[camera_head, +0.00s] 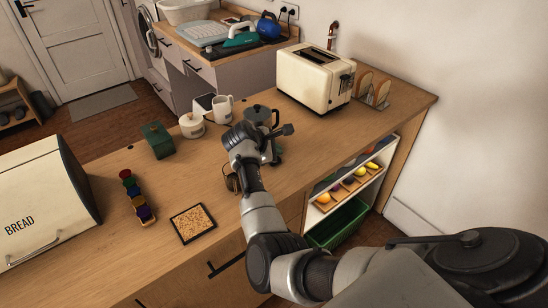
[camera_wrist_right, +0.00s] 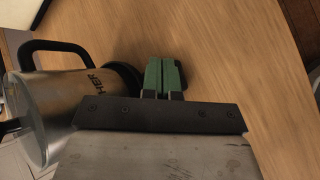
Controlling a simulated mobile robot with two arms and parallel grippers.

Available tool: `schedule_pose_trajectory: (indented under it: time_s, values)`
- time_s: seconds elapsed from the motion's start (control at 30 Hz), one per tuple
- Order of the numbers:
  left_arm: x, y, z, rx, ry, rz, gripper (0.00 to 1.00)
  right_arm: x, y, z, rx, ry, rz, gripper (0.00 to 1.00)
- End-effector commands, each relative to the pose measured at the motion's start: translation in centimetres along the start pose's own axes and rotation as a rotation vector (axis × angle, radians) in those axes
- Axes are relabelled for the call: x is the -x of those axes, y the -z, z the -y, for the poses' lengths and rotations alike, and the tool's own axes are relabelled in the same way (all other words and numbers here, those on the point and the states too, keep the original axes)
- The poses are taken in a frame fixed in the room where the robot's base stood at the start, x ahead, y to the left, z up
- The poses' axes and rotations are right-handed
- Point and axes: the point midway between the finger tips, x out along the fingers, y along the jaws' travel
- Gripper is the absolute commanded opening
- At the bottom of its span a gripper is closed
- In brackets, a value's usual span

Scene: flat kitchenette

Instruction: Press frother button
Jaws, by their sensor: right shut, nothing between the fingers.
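The frother (camera_wrist_right: 62,95) is a metal jug with a dark handle and a dark base, and letters ending in "HER" on its side. It lies at the left of the right wrist view. In the head view the frother (camera_head: 262,113) stands on the counter, partly hidden behind my right wrist. My right gripper (camera_wrist_right: 163,76) is shut and empty, its green fingertips together just beside the frother's dark base. In the head view my right gripper (camera_head: 276,153) is largely hidden by its own wrist. I cannot make out a button. My left gripper is not in view.
A white mug (camera_head: 222,109) and a lidded white pot (camera_head: 192,125) stand left of the frother. A cream toaster (camera_head: 314,78) stands behind to the right. A bread box (camera_head: 40,200), a spice row (camera_head: 137,196) and a cork trivet (camera_head: 193,223) are at the left.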

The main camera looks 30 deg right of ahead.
Motion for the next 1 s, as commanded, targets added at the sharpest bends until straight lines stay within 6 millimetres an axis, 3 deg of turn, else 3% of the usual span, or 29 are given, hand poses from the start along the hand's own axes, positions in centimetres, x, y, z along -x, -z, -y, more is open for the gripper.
schedule_pose_trajectory:
  time_s: [1.0]
  values:
    - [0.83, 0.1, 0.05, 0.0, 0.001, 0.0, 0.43, -0.14, 0.1, 0.14, 0.001, 0.002, 0.0, 0.0]
